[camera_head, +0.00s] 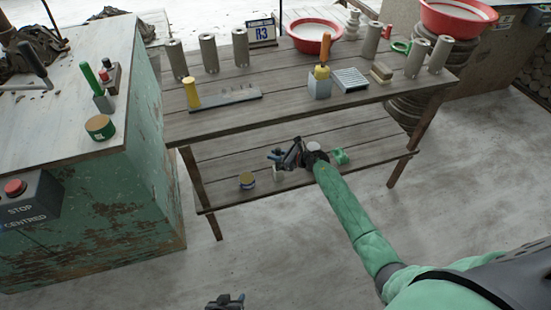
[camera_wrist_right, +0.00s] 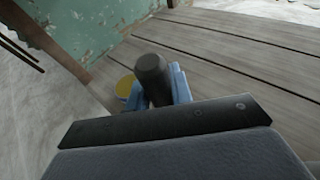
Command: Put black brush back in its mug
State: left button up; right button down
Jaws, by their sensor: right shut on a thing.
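My right gripper (camera_head: 278,157) is over the lower shelf of the wooden table. In the right wrist view its blue fingers (camera_wrist_right: 156,90) are shut on a thick dark cylinder, which looks like the black brush (camera_wrist_right: 152,76). The brush is hard to separate from the dark gripper in the head view. A green mug-like object (camera_head: 340,156) stands on the shelf just right of my right wrist. I cannot tell which vessel is the brush's mug. My left gripper (camera_head: 226,301) is low at the bottom edge, over the floor, far from the shelf; its jaw opening is unclear.
The tabletop (camera_head: 290,105) above overhangs the shelf. A green cabinet (camera_head: 120,200) stands left. The shelf's right part is clear.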

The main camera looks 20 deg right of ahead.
jog(key=shift+f, duration=0.85)
jog(key=c, duration=1.2)
grip_release()
jog(key=shift+c, duration=0.2)
